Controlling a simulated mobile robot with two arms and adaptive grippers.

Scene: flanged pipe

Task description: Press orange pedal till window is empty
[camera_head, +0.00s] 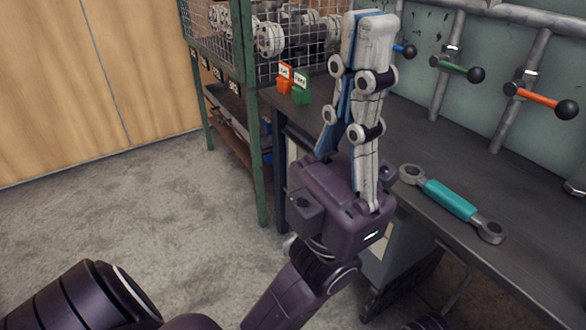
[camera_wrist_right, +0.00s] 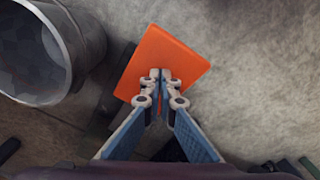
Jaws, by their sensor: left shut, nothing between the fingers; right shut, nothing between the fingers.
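The orange pedal (camera_wrist_right: 178,58), a flat square plate set at an angle, shows in the right wrist view. My right gripper (camera_wrist_right: 160,76) is shut and empty, and its fingertips overlap the pedal's lower middle part. I cannot tell whether they touch it. My left gripper (camera_head: 368,40) is shut and empty in the head view, pointing up in front of the workbench. The pedal does not show in the head view. I cannot make out the window in either view.
A grey bucket (camera_wrist_right: 82,45) stands left of the pedal. Blue, green and orange levers (camera_head: 541,100) are behind the bench.

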